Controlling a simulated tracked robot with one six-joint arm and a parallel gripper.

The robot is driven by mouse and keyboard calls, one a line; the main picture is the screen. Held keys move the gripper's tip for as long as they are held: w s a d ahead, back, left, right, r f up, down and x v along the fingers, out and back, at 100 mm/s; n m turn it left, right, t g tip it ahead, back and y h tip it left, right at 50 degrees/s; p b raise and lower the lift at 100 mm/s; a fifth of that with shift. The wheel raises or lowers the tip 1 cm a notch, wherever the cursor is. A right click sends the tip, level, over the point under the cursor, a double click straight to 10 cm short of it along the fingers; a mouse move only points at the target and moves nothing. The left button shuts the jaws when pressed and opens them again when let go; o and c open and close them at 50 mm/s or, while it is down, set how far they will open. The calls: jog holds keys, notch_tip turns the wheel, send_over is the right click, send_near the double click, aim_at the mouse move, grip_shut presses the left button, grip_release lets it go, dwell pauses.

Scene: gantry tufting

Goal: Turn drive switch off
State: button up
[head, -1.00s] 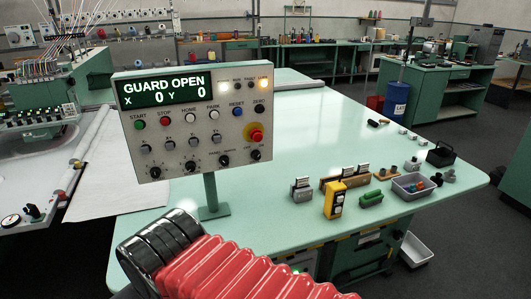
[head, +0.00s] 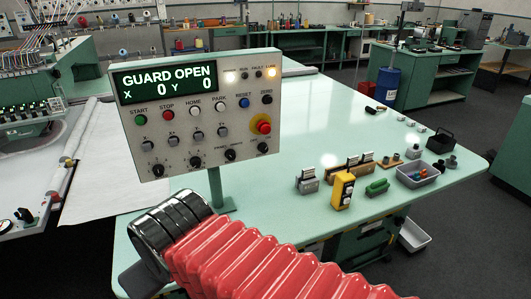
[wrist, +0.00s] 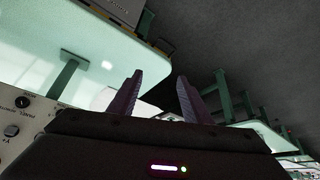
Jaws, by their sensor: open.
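A control panel (head: 197,118) stands on a post on the pale green table and reads GUARD OPEN, X 0, Y 0. Its bottom row holds black rotary knobs, including one at the lower right (head: 263,147); the labels are too small to tell which is the drive switch. My gripper (wrist: 160,75) is open and empty in the wrist view, its two dark fingers apart. A corner of the panel (wrist: 20,118) shows at the left there, beside the gripper. In the head view my arm is below the panel and the fingertips do not show.
A red emergency button (head: 263,125) sticks out of the panel's right side. The panel post (head: 215,188) stands near the arm. A yellow device (head: 343,190), a grey tray (head: 417,183) and small items lie on the right of the table (head: 285,120). The table's middle is clear.

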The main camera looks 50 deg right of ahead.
jog(key=w+d+m+t+h, duration=0.25)
jog(key=w+d, duration=0.55)
jog(key=d, duration=0.4)
jog(key=m+t+h, duration=0.3)
jog(key=t+h, duration=0.3)
jog(key=t, duration=0.1)
send_near(264, 149)
jog(key=v, duration=0.5)
jog(key=shift+f, duration=0.3)
jog(key=shift+w, duration=0.15)
jog(key=x, duration=1.3)
jog(key=shift+w+d+r, duration=0.15)
jog(key=shift+w+d, duration=0.05)
jog(key=shift+d, duration=0.1)
jog(key=shift+c, duration=0.3)
